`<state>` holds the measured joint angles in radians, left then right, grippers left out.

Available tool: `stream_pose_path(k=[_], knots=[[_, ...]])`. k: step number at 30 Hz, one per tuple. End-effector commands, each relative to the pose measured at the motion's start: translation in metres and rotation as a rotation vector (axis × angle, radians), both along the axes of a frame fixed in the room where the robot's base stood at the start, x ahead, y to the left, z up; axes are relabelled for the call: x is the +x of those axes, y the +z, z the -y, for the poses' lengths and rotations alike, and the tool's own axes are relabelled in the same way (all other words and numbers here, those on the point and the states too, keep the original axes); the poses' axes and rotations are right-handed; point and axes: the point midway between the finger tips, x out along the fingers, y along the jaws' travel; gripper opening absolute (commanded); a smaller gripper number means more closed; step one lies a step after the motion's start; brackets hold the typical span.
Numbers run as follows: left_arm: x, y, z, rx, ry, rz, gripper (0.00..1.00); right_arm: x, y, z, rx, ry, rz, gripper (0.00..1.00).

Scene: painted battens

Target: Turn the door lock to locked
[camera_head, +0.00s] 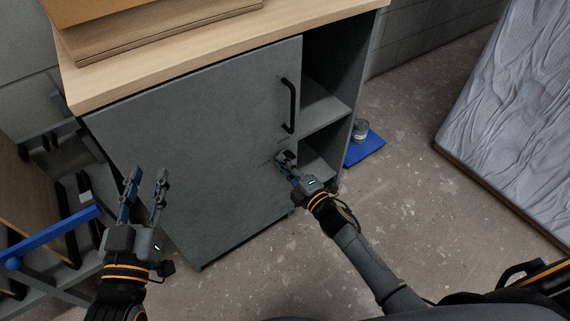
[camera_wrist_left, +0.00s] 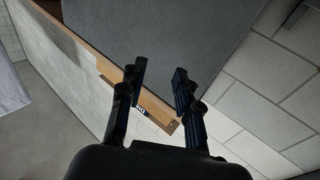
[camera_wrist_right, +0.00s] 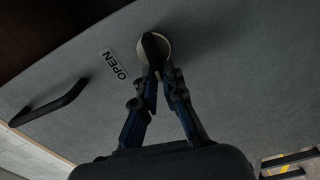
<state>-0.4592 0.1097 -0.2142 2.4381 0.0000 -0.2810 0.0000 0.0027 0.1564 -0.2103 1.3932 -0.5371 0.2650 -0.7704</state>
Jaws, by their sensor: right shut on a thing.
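The grey cabinet door (camera_head: 190,140) has a black bar handle (camera_head: 289,106) near its right edge. The lock, a dark turn piece on a light round plate (camera_wrist_right: 166,45), sits below the handle. In the right wrist view the word OPEN (camera_wrist_right: 114,65) is printed beside it, on the handle side. My right gripper (camera_head: 283,160) is at the lock, its fingers shut on the turn piece; they hide most of the lock in the head view. My left gripper (camera_head: 147,177) is open and empty, in front of the door's left part; its spread fingers also show in the left wrist view (camera_wrist_left: 160,80).
Open shelves (camera_head: 322,110) lie right of the door. A wooden top (camera_head: 190,50) with boards (camera_head: 150,30) covers the cabinet. A can (camera_head: 360,129) stands on a blue mat (camera_head: 366,148). A wrapped panel (camera_head: 515,110) leans at right. The floor in front is clear.

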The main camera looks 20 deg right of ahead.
Motion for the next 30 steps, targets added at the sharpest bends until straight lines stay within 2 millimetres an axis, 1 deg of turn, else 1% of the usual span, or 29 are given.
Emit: stream_pose_path(k=[3, 9, 15, 25, 26, 27, 29, 30], knots=[[-0.001, 0.009, 0.001, -0.015, -0.003, 0.056, 0.33, -0.001, -0.003, -0.001, -0.054, 0.001, 0.019, 0.00], [-0.003, 0.020, 0.002, -0.030, -0.006, 0.114, 0.33, -0.001, -0.004, -0.001, -0.110, 0.000, 0.039, 0.00], [-0.003, 0.025, 0.003, -0.036, -0.008, 0.135, 0.33, -0.001, -0.004, -0.001, -0.131, 0.000, 0.047, 0.00], [-0.004, 0.025, 0.003, -0.037, -0.008, 0.137, 0.33, -0.001, -0.005, -0.001, -0.133, 0.001, 0.046, 0.00], [-0.004, 0.025, 0.003, -0.037, -0.008, 0.137, 0.33, -0.001, -0.005, -0.001, -0.133, 0.001, 0.046, 0.11], [-0.004, 0.025, 0.003, -0.037, -0.008, 0.136, 0.33, -0.001, -0.005, -0.001, -0.133, 0.001, 0.046, 0.19], [-0.004, 0.025, 0.002, -0.037, -0.008, 0.136, 0.33, -0.001, -0.004, -0.001, -0.132, 0.000, 0.046, 0.32], [-0.004, 0.025, 0.002, -0.037, -0.008, 0.136, 0.33, -0.001, -0.004, -0.001, -0.132, 0.000, 0.046, 0.32]])
